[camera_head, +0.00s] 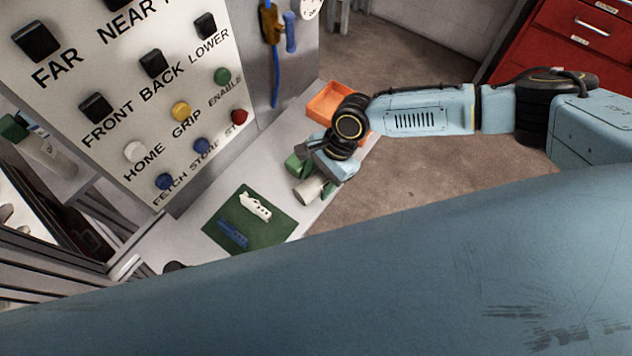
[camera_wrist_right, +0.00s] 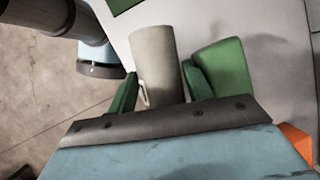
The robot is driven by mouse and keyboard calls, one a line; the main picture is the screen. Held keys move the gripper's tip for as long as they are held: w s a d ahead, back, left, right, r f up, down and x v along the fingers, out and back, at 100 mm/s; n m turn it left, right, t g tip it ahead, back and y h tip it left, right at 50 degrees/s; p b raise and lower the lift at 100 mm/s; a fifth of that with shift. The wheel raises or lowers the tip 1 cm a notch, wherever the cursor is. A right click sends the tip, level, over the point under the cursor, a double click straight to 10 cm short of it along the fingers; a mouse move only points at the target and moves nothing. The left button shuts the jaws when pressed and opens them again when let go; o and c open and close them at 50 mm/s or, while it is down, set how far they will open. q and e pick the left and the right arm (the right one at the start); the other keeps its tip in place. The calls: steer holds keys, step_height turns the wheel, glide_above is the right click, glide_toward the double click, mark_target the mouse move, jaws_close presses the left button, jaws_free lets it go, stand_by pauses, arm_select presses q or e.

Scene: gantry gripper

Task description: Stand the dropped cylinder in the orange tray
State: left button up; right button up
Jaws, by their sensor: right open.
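The orange tray (camera_head: 322,103) lies behind my right wrist in the head view; a corner shows at the right of the wrist view (camera_wrist_right: 298,142). My right gripper (camera_head: 312,180) is open and points down at the white table. In the wrist view a pale beige cylindrical piece (camera_wrist_right: 156,52) with a thin loop on its side lies between the two green fingers; contact cannot be told. It also shows in the head view (camera_head: 308,191). A green cylindrical piece (camera_wrist_right: 226,66) stands just outside the right-hand finger. My left gripper is not in view.
A green mat (camera_head: 240,232) on the white table (camera_head: 205,205) holds a white piece (camera_head: 255,206) and a blue piece (camera_head: 232,234). A button panel (camera_head: 140,90) rises behind. A red drawer cabinet (camera_head: 575,40) stands far right. The table's right edge drops to brown floor.

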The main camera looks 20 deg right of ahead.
steer(key=shift+c, duration=0.3)
steer(key=c, duration=1)
